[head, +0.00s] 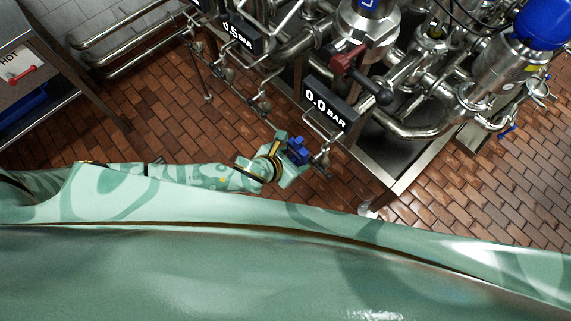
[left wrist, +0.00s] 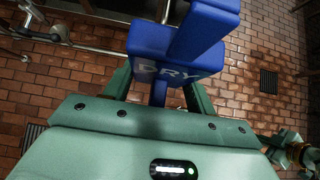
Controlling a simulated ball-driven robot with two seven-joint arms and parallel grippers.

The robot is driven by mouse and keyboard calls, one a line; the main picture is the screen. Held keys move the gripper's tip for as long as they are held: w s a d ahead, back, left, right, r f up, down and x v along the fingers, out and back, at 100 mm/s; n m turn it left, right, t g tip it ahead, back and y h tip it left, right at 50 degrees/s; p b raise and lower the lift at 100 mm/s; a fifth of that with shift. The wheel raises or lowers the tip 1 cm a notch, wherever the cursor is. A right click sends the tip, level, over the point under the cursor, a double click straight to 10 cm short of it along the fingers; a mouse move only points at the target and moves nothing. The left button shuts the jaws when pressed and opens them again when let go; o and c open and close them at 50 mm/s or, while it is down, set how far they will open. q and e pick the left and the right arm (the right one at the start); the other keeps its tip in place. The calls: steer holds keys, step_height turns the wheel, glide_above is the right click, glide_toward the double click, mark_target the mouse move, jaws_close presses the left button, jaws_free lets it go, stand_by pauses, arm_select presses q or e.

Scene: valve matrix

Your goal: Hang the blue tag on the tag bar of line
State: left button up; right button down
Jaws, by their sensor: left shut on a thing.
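The blue tag (head: 298,151) is a thick block held in my left gripper (head: 289,149), low over the brick floor beside the pipework. In the left wrist view the tag (left wrist: 178,68) shows the white letters DRY and sits between the two green fingers, which are shut on it. A thin metal bar with small fittings (head: 322,158) ends just right of the tag in the head view; I cannot tell if they touch. A green arm end with a gold ring, seemingly my right gripper (left wrist: 290,148), shows at the right edge of the left wrist view; its fingers are unclear.
A 0.0 BAR display (head: 330,104) stands above the tag, with a red-handled valve (head: 350,64) behind it. A 0.5 BAR display (head: 241,37) is further left. Steel pipes crowd the upper right. A bench (head: 30,60) stands left; open brick floor lies between.

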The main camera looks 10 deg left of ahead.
arm_select(q)
steer(key=w+d+f+b, duration=0.1)
steer(key=w+d+b, duration=0.2)
steer(key=w, duration=0.2)
steer(key=shift+d, duration=0.35)
steer(key=shift+f, duration=0.1)
steer(key=o, duration=1.2)
